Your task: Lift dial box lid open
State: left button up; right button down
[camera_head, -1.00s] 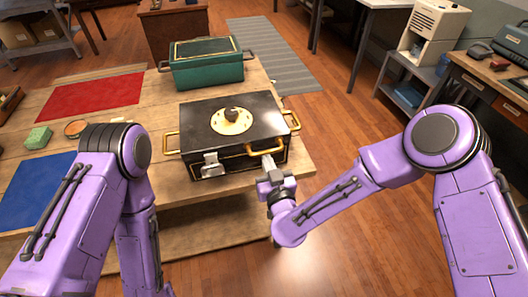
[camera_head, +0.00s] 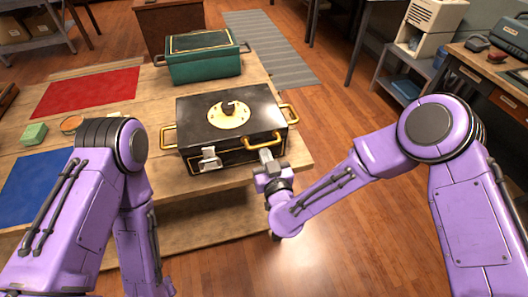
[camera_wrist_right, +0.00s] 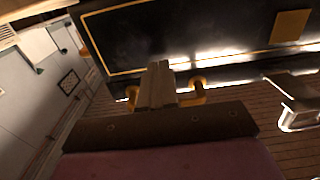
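The black dial box (camera_head: 235,151) stands on the wooden table, its lid (camera_head: 258,107) looking closed. A dark dial (camera_head: 229,107) on a cream disc is on top. A silver latch (camera_head: 210,158) is at the front left. A gold handle (camera_head: 276,138) is on the front right. My right gripper (camera_head: 265,156) is at this front handle. In the right wrist view its fingers (camera_wrist_right: 158,84) are together over the handle bar, with the handle's gold ends (camera_wrist_right: 196,88) showing on both sides. The fingertips' grip is partly hidden. My left gripper is not in view.
A green box (camera_head: 203,57) stands behind the black box. Open floor (camera_head: 350,240) lies to the right.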

jog(key=shift+r, duration=0.1)
jog(key=shift+r+p, duration=1.05)
jog(key=shift+r, duration=0.25)
jog(key=shift+r+p, duration=1.1)
jog(key=shift+r, duration=0.15)
jog(key=shift+w+r+p, duration=0.25)
jog(key=shift+r+p, duration=0.7)
jog(key=shift+r, duration=0.4)
